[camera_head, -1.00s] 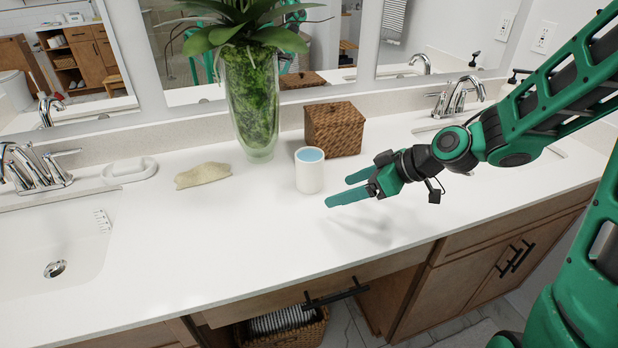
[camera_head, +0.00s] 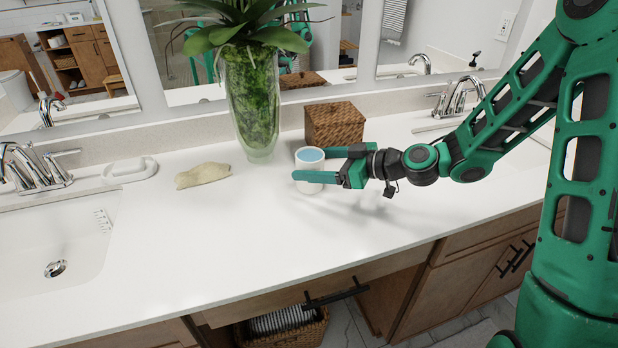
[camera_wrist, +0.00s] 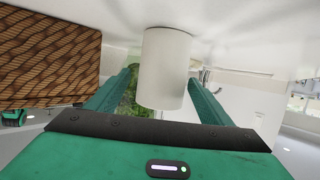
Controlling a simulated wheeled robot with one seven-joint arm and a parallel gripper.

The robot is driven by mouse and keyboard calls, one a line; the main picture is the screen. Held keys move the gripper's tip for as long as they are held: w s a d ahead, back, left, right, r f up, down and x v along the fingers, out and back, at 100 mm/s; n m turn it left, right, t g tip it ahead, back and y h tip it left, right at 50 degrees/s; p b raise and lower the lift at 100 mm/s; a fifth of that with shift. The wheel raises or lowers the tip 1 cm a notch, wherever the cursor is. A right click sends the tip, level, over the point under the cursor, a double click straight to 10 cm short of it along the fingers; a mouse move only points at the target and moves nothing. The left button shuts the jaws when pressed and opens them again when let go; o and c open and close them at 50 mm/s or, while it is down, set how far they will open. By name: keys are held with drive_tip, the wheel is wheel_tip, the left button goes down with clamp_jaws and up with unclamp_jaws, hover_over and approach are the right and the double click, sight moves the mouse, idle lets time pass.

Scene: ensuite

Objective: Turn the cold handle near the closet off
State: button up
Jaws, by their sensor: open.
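A chrome faucet (camera_head: 38,165) stands behind the left sink, with a lever handle (camera_head: 62,154) on its right side. Another chrome faucet (camera_head: 462,95) stands behind the right sink, which my arm partly hides. I cannot tell which handle is the cold one near the closet; no closet is clearly identifiable. My gripper (camera_head: 309,165) is open over the middle of the counter, pointing left, far from the left faucet. A white cup (camera_head: 309,157) is between or just beyond its fingers, with no grasp visible. The cup (camera_wrist: 165,70) also shows between the fingers in the wrist view.
A wicker box (camera_head: 335,126) and a tall glass vase (camera_head: 252,115) with a plant stand behind the cup. A crumpled beige cloth (camera_head: 202,175) and a white soap dish (camera_head: 130,169) lie toward the left sink (camera_head: 50,235). The front counter (camera_head: 200,255) is clear.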

sight(297, 161)
drive_tip(key=x, duration=0.5)
drive_tip(key=shift+a+r, duration=0.1)
drive_tip(key=shift+r, duration=0.05)
drive_tip(key=c, duration=1.7)
drive_tip(key=shift+o, duration=0.2)
drive_tip(key=shift+r, duration=0.2)
drive_tip(key=s+a+r, duration=0.2)
drive_tip(key=s+r, duration=0.8)
drive_tip(key=s, duration=0.1)
drive_tip(key=shift+r, duration=0.3)
drive_tip(key=shift+s+a, duration=0.1)
drive_tip(key=shift+s, duration=0.2)
